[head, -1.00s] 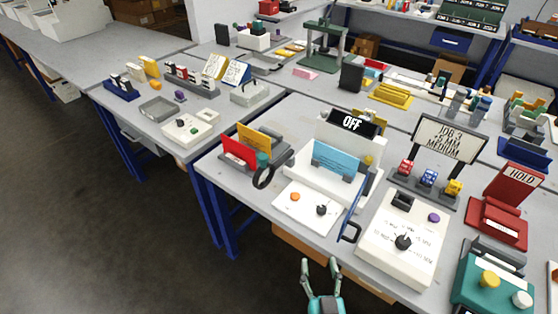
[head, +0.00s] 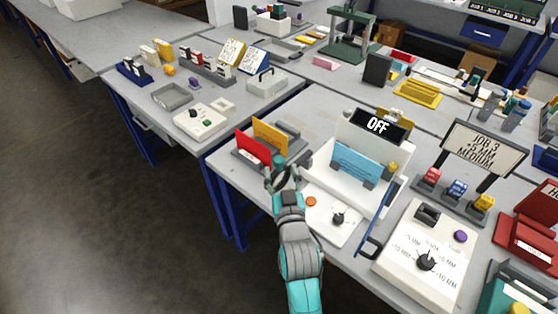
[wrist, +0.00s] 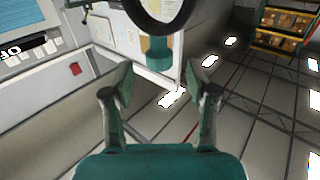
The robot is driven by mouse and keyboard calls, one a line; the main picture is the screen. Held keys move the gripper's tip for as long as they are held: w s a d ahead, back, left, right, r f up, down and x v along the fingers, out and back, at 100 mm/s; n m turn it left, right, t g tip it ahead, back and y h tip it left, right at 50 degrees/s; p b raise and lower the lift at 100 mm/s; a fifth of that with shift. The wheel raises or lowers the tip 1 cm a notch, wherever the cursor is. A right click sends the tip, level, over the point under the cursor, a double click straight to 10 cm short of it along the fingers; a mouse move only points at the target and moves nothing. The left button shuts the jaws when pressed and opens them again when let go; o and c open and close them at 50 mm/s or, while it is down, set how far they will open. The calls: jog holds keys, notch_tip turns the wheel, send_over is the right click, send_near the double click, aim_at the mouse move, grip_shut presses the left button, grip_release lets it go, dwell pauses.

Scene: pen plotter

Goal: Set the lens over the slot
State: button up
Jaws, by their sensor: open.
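The lens, a black ring with a teal grip, is at the front left of the white plotter. In the head view only its teal grip (head: 279,160) shows clearly, and my gripper covers most of the rest. The wrist view shows part of the black ring (wrist: 190,12) at the top edge, with the teal grip (wrist: 156,50) below it. My gripper (head: 281,177) is open beside the lens. In the wrist view its fingers (wrist: 157,78) are spread, with the grip beyond the gap between them and nothing held. I cannot make out the slot.
The white plotter (head: 322,190) carries a blue sheet (head: 353,166) and an "OFF" sign (head: 378,124). A holder with a red card (head: 253,147) and a yellow card (head: 270,133) stands just left of the lens. A dial panel (head: 440,240) is at right.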

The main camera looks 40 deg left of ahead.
aim_at(280, 166)
jog(key=shift+x, duration=2.25)
jog(key=shift+d, duration=0.1)
grip_shut()
